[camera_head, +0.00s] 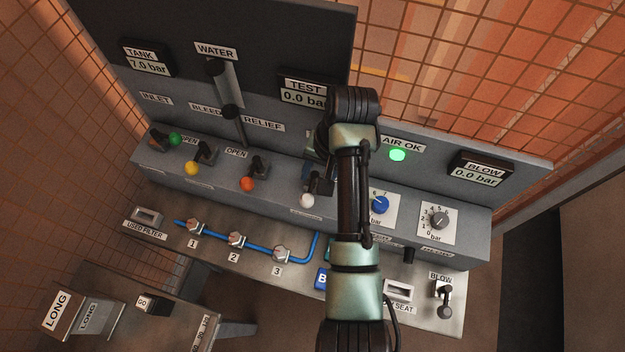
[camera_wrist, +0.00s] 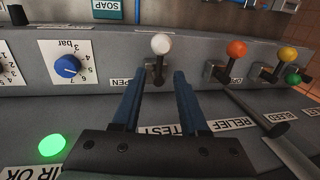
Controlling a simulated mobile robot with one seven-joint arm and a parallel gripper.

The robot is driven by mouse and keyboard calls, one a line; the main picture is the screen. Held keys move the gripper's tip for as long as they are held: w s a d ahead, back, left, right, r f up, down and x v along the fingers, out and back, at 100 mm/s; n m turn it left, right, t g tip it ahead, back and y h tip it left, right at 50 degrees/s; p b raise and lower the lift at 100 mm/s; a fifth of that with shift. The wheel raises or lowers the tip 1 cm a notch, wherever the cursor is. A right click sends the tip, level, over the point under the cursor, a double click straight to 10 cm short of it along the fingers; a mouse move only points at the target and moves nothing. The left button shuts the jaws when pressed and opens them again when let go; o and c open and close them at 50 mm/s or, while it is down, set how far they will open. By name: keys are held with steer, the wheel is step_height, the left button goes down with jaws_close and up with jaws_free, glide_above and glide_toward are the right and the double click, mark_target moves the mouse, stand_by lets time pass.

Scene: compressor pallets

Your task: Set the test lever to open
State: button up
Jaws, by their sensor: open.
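The test lever, with a white ball knob (camera_head: 306,200), stands on the sloped panel below the TEST gauge (camera_head: 304,92), which reads 0.0 bar. In the wrist view its white knob (camera_wrist: 161,44) is just beyond my fingertips, with the dark lever stem and bracket below it. My gripper (camera_wrist: 158,76) is open, its two blue fingers either side of the lever's line, with nothing held. A TEST label (camera_wrist: 162,130) shows behind the fingers. An OPEN label (camera_wrist: 119,83) beside the lever is partly hidden by a finger. In the head view my arm hides much of the gripper.
An orange-knobbed lever (camera_wrist: 236,48) and yellow (camera_wrist: 288,54) and green (camera_wrist: 293,79) knobs stand on one side. A blue dial (camera_wrist: 67,66) is on the other. A green AIR OK lamp (camera_head: 398,155) is lit. Blue piping (camera_head: 258,247) runs along the bench below.

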mark_target(311, 189)
steer(key=f, duration=0.3)
steer(key=shift+a+f, duration=0.35)
steer(key=shift+w+a+f, duration=0.1)
steer(key=shift+w+f, duration=0.05)
steer(key=shift+f, duration=0.5)
jaws_close()
steer(key=shift+r, duration=0.1)
stand_by(0.5)
